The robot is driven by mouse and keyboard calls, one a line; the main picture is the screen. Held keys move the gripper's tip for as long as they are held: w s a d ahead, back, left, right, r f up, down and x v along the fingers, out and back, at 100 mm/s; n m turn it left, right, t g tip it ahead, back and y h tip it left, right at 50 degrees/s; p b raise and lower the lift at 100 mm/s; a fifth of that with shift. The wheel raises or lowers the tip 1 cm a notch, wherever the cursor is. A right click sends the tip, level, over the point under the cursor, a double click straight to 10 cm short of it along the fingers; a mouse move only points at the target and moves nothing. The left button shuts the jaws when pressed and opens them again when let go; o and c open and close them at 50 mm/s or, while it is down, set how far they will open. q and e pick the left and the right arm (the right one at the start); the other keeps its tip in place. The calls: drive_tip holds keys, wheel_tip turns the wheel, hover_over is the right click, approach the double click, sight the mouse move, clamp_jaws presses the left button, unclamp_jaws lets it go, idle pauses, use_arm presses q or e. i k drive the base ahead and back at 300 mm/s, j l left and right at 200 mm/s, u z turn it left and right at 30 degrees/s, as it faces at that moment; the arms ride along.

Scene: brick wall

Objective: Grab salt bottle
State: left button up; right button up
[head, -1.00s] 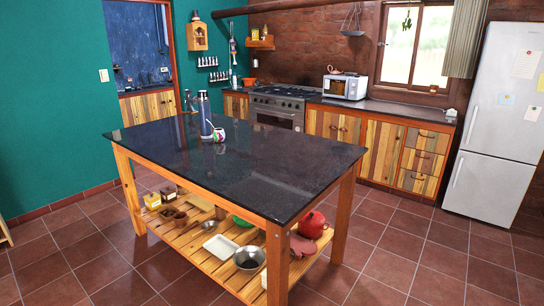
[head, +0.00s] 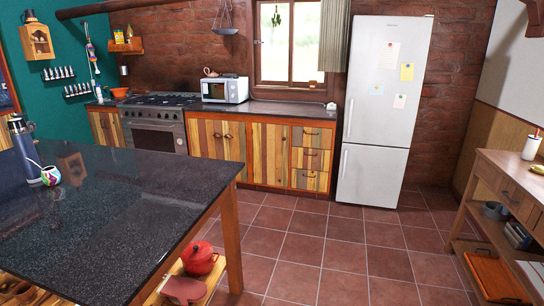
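I cannot pick out a bottle that is clearly the salt bottle. Several small bottles stand in two rows on the teal wall at the left, an upper row (head: 58,74) and a lower row (head: 78,90); they are too small to read. A white bottle-like container (head: 531,147) stands on the wooden side table (head: 500,165) at the right edge. A tall dark blue flask (head: 24,145) and a small patterned cup (head: 50,176) stand on the dark-topped kitchen table (head: 110,225). Neither of my grippers is in view.
The kitchen table fills the lower left, with a red pot (head: 199,260) on its lower shelf. The stove (head: 157,125), wooden cabinets (head: 270,150) and fridge (head: 378,110) line the brick wall. The tiled floor (head: 340,250) between both tables is clear.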

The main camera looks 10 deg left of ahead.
sight(100, 95)
drive_tip(key=i+z, duration=0.25)
drive_tip(key=i, duration=3)
drive_tip(key=i+u, duration=0.25)
drive_tip(key=i, duration=0.25)
drive_tip(key=i+u, duration=0.2)
drive_tip(key=i, duration=0.3)
drive_tip(key=i+l+u, duration=0.25)
drive_tip(key=i, duration=0.25)
drive_tip(key=i+j+u, duration=0.15)
drive_tip(key=i+u, duration=0.95)
drive_tip(key=u, duration=0.2)
drive_tip(key=i+j+u, duration=0.1)
drive_tip(key=i+u, duration=0.35)
drive_tip(key=i, duration=0.2)
drive_tip(key=i+l+u, duration=0.1)
drive_tip(key=i+u, duration=0.4)
drive_tip(key=i, duration=1.85)
drive_tip(key=i+z, duration=0.25)
drive_tip(key=i, duration=0.25)
drive_tip(key=i+j+z, duration=0.2)
drive_tip(key=i, duration=0.3)
drive_tip(key=i+z, duration=0.25)
drive_tip(key=i, duration=0.25)
drive_tip(key=i+j+z, duration=0.25)
drive_tip(key=i+j, duration=0.1)
drive_tip(key=i, duration=0.1)
